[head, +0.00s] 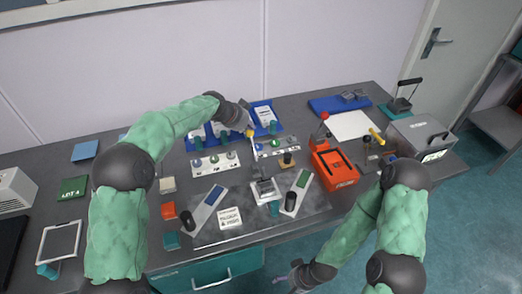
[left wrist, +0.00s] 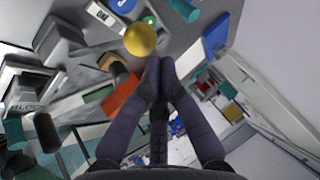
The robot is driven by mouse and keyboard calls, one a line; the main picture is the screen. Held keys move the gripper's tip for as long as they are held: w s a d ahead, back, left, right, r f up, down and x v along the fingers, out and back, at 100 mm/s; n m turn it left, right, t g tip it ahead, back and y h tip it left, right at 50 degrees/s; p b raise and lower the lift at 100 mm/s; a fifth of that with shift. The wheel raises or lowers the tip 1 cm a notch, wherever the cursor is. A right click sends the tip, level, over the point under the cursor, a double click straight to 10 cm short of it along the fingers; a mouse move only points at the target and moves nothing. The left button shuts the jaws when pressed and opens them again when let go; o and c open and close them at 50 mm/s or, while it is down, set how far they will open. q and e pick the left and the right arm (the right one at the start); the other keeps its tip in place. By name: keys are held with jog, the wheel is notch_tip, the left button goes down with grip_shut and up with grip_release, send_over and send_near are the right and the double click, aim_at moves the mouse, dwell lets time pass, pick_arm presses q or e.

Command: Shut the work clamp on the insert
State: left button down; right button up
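My left gripper (head: 248,128) is over the back middle of the bench. In the left wrist view its fingertips (left wrist: 160,64) are together with nothing visible between them. A yellow ball knob (left wrist: 140,40) is just beyond and beside the tips; whether they touch I cannot tell. The knob also shows in the head view (head: 249,133), by the gripper, near the white panels with coloured knobs. It looks like a lever's end; the clamp body and insert I cannot make out clearly. My right gripper (head: 298,278) is low in front of the bench, its fingers too small to read.
An orange box (head: 335,168) with a red-knobbed lever stands right of the middle. A yellow-handled device (head: 376,136) and a grey case (head: 420,134) are farther right. Blue trays (head: 265,114) lie behind the panels. A grey stand (head: 265,190) is in front.

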pick_arm(q)
jog(key=shift+w+f, duration=0.15)
jog(key=shift+w, duration=0.1)
dwell(0.5)
jog(key=shift+r, duration=0.3)
jog(key=w+d+r+p+v, duration=0.1)
jog(key=p+v, duration=0.2)
jog(key=v, duration=0.9)
jog(key=shift+d+r, duration=0.35)
jog(key=shift+r, duration=0.15)
jog(key=shift+s, duration=0.15)
